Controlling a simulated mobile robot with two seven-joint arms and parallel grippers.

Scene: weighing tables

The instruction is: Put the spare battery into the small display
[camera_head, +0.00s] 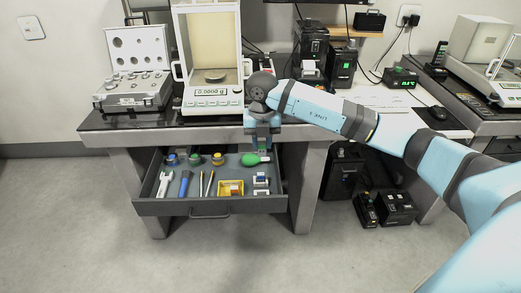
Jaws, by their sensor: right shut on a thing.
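My right gripper (262,146) points down over the back right part of the open drawer (212,207). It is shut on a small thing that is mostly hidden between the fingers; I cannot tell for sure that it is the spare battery. Small white-and-blue items (261,181) lie in the drawer below it. A small black display (400,78) with lit green digits stands on the right part of the table, well to the right of the gripper. Its battery slot cannot be made out. My left gripper is not in view.
A balance (210,98) and an open weight case (133,85) stand on the table. Black devices (311,55) stand behind my right arm.

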